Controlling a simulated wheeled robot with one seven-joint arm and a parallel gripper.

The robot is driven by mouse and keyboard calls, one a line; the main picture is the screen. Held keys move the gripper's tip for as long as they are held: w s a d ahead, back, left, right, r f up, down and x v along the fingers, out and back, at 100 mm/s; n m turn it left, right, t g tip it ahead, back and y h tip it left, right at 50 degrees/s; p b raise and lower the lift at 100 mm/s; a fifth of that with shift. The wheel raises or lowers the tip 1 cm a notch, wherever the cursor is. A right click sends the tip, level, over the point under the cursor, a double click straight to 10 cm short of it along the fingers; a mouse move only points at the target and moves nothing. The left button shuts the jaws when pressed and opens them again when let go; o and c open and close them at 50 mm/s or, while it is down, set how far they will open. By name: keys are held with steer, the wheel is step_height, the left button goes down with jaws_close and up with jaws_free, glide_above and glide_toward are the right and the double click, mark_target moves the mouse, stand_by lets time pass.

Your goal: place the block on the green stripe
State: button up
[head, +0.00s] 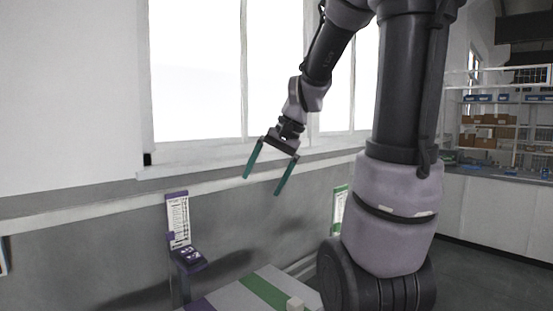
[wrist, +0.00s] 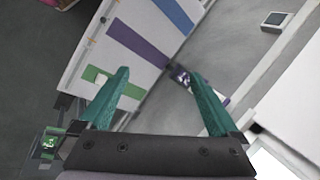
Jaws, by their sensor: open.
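The small pale block (head: 295,305) is at the bottom edge of the head view, where its lower part is cut off. It overlaps the near end of the green stripe (head: 262,289) on the light table top. In the wrist view, the pale block (wrist: 101,78) shows against the green stripe (wrist: 126,89), partway along it. My gripper (head: 262,186) is open and empty, with teal fingers spread wide. It hangs well above the table. The gripper (wrist: 165,95) also shows in the wrist view, its left finger beside the green stripe.
A purple stripe (wrist: 137,44) and a blue stripe (wrist: 174,15) cross the same table top (wrist: 88,45). A post with a purple-edged sign (head: 178,222) and a dark box stands by the table. A windowed wall with a ledge (head: 90,207) lies behind.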

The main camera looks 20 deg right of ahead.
steer(key=s+r+n+t+h, duration=0.2)
steer(key=s+r+t, duration=0.2)
steer(key=s, duration=0.5)
step_height(320, 180, up, 2)
steer(key=shift+s+a+r+n, duration=0.1)
steer(key=shift+s+a+n, duration=0.05)
steer(key=shift+a+n, duration=0.25)
